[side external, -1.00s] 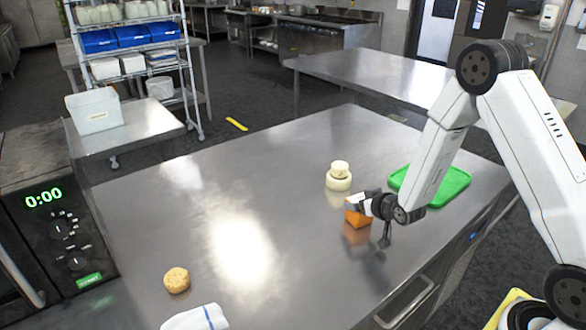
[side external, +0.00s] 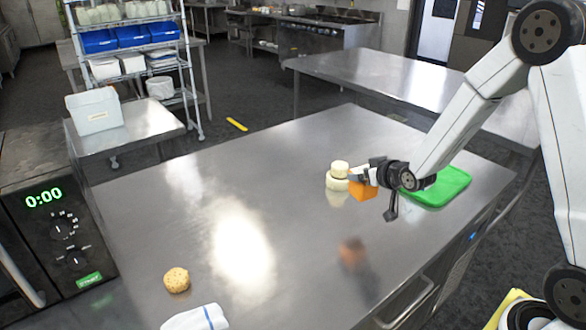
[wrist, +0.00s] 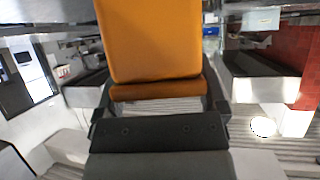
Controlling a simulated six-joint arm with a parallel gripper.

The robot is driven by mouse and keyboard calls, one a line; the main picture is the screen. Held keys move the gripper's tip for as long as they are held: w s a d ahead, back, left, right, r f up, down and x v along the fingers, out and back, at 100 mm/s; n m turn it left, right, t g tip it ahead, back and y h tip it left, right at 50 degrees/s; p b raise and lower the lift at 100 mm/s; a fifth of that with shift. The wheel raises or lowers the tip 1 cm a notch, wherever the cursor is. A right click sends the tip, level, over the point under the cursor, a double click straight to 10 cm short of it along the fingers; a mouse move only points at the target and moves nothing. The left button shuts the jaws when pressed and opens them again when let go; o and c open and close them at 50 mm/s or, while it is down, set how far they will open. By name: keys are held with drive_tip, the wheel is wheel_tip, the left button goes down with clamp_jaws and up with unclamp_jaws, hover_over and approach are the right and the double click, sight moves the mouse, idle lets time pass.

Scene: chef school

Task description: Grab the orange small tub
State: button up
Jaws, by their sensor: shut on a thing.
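The orange small tub (side external: 362,192) is held in the air above the steel table. Its blurred reflection shows on the tabletop below it. My gripper (side external: 366,178) is shut on the tub and reaches in from the right. In the wrist view, the orange tub (wrist: 152,40) fills the top middle, between the fingers of my gripper (wrist: 158,98). The far side of the tub is hidden.
Two pale round pieces (side external: 338,177) are stacked just behind the tub. A green tray (side external: 445,190) lies behind my wrist at the right. A tan round piece (side external: 176,280) and a white cloth (side external: 196,318) lie at the front left, near a microwave (side external: 60,235). The table's middle is clear.

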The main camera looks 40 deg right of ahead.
drive_tip(key=shift+r, duration=0.45)
idle(0.4)
